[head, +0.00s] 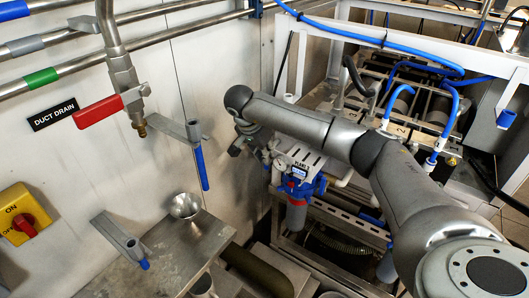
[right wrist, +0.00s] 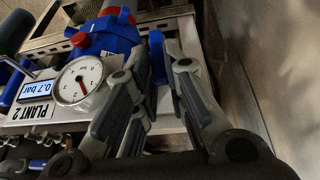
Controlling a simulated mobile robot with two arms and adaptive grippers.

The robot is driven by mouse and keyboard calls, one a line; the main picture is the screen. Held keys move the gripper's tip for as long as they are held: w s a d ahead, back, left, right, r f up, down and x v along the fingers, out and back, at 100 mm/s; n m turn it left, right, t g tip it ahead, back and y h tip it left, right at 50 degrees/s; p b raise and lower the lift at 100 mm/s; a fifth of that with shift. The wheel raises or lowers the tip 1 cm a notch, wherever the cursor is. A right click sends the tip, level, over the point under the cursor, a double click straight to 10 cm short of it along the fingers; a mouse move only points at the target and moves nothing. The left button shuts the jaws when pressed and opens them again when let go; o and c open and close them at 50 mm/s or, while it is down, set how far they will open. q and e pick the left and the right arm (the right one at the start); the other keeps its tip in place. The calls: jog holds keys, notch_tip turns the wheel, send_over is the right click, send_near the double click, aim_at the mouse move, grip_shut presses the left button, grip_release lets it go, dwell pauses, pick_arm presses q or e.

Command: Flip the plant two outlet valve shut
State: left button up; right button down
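A blue valve handle (right wrist: 158,58) stands upright in the right wrist view, just right of the blue plant two housing (right wrist: 105,38). My right gripper (right wrist: 158,75) has its fingers apart, one on each side of this handle. I cannot tell whether either finger touches it. In the head view my right gripper (head: 245,143) is by the wall side of the plant two unit (head: 298,187), and the handle is hidden there. The PLANT 2 label (right wrist: 38,113) shows beside the gauge. My left gripper is not in view.
A round gauge (right wrist: 79,81) and a display reading 0.7 bar (right wrist: 38,91) sit close to the left finger. A bare metal wall (right wrist: 270,60) lies to the right. In the head view, a red lever (head: 97,111) and a steel shelf (head: 180,255) are at left.

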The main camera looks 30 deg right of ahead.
jog(key=shift+s+d+t+b, duration=0.15)
jog(key=shift+t+b, duration=0.15)
jog(key=shift+b, duration=0.25)
jog(key=c, duration=1.8)
grip_release()
jog(key=shift+r, duration=0.1)
jog(key=shift+o, duration=0.2)
jog(key=shift+s, duration=0.1)
